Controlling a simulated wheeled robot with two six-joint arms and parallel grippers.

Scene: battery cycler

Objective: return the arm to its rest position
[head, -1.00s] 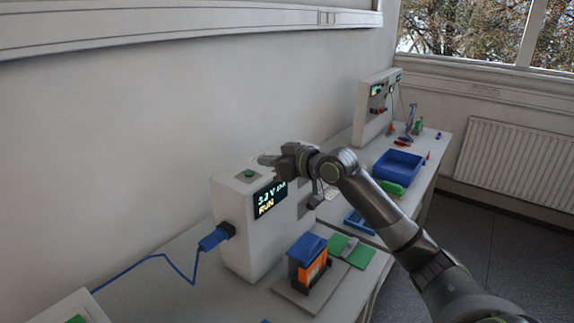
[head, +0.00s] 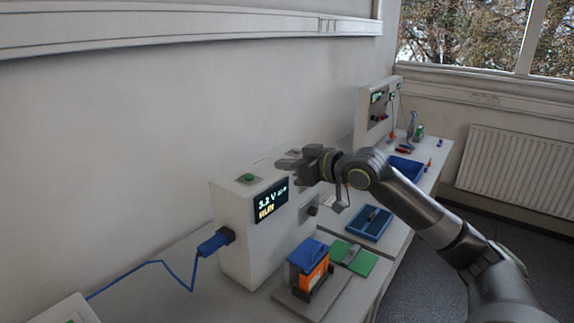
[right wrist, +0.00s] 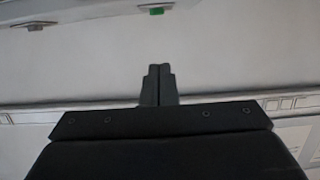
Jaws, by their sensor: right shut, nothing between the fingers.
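My right gripper (head: 284,164) is shut and empty in the head view, in the air just above the right part of the white cycler (head: 246,240). Its arm comes in from the lower right. In the right wrist view its closed fingers (right wrist: 158,84) point at a pale surface, with nothing between them. The cycler's screen (head: 271,201) reads 3.2 V and RUN. A green button (head: 247,178) sits on its top. My left gripper is not in view.
A blue plug and cable (head: 214,242) join the cycler's left side. An orange and blue battery (head: 309,268) stands in front, beside a green plate (head: 361,262). A blue tray (head: 369,223) lies behind. A second instrument (head: 371,115) and a blue bin (head: 405,169) stand farther back.

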